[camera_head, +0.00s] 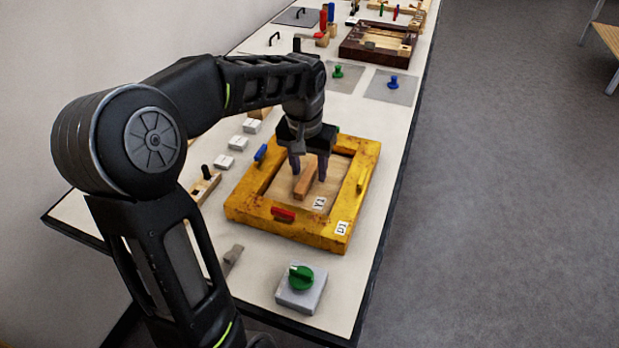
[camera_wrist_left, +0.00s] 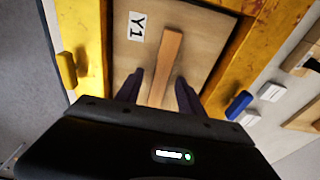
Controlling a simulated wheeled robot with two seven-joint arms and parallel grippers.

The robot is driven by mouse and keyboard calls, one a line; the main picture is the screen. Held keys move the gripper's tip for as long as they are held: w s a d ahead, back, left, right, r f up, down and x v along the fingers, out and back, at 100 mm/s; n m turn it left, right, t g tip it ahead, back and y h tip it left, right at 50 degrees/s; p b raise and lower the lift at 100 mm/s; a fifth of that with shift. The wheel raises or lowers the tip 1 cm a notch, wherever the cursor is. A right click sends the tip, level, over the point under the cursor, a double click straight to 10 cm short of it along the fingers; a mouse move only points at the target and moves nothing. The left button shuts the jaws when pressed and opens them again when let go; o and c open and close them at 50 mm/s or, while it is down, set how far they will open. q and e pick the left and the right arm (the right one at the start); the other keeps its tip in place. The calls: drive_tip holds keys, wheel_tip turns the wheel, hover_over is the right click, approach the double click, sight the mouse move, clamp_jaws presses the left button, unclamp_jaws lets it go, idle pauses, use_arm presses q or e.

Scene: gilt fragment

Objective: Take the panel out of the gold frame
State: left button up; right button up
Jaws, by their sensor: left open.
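The gold frame (camera_head: 252,212) lies flat on the white table, with a label reading D1 at its near right corner. The wooden panel (camera_head: 323,190) sits inside it, labelled Y1, with a raised wooden bar (camera_head: 305,180) as a handle. The panel (camera_wrist_left: 202,45) and the bar (camera_wrist_left: 166,62) also show in the left wrist view. My left gripper (camera_head: 308,165) is over the panel; its two dark fingers (camera_wrist_left: 158,90) stand apart on either side of the bar's end. Whether they touch it cannot be told. My right gripper is not in view.
Coloured tabs sit on the frame: red (camera_head: 283,214), blue (camera_head: 260,153) and yellow (camera_wrist_left: 67,70). A green knob on a grey block (camera_head: 301,291) stands near the table's front edge. White blocks (camera_head: 238,142) line the left; a dark wooden frame (camera_head: 372,45) lies farther back.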

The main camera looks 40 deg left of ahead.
use_arm(q)
drive_tip(key=shift+c, duration=0.5)
clamp_jaws()
idle(0.4)
